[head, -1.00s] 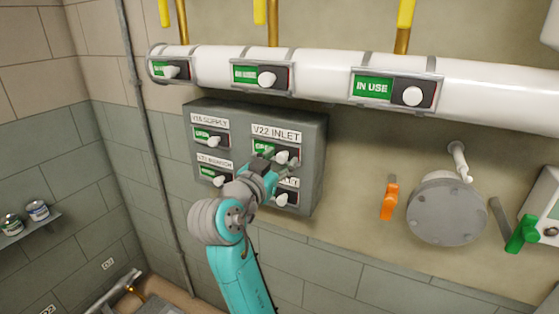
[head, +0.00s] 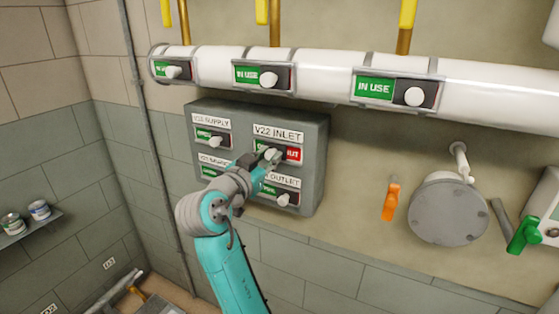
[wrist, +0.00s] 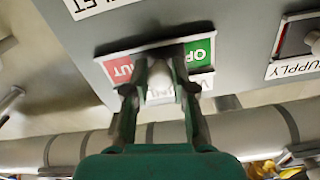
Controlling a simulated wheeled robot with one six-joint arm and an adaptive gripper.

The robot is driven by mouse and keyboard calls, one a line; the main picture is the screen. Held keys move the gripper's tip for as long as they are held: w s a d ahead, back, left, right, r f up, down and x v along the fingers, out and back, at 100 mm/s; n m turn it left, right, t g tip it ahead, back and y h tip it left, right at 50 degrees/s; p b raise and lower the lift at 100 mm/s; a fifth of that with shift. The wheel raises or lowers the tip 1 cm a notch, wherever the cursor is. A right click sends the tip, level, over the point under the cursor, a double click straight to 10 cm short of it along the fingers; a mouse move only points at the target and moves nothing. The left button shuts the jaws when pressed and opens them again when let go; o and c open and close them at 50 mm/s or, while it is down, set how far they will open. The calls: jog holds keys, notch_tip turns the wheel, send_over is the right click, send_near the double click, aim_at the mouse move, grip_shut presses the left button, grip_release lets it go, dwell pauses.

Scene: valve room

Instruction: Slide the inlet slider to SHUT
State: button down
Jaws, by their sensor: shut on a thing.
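The inlet slider is the upper right one on the grey box (head: 318,150), under the plate "V22 INLET" (head: 278,133). Its white knob (head: 270,154) is near the middle of its slot. Red with "UT" (head: 294,154) shows to its right, and part of the green shows to its left. In the wrist view, upside down, the knob (wrist: 160,82) is between red "UT" (wrist: 121,70) and green "OP" (wrist: 199,52). My gripper (head: 266,158) is shut on the knob; its fingers stand on either side of it in the wrist view (wrist: 160,94).
The supply slider (head: 213,137) is to the left and the outlet slider (head: 282,199) is below, both showing green. The lower left slider is partly behind my arm. A white pipe (head: 490,92) with several "IN USE" sliders runs above the box.

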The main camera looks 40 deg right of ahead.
jog(key=shift+w+a, duration=0.3)
jog(key=shift+w, duration=0.4)
jog(key=shift+w+a, duration=0.25)
jog(key=shift+w, duration=0.45)
jog(key=c, duration=0.9)
grip_release()
jog(key=v, duration=1.2)
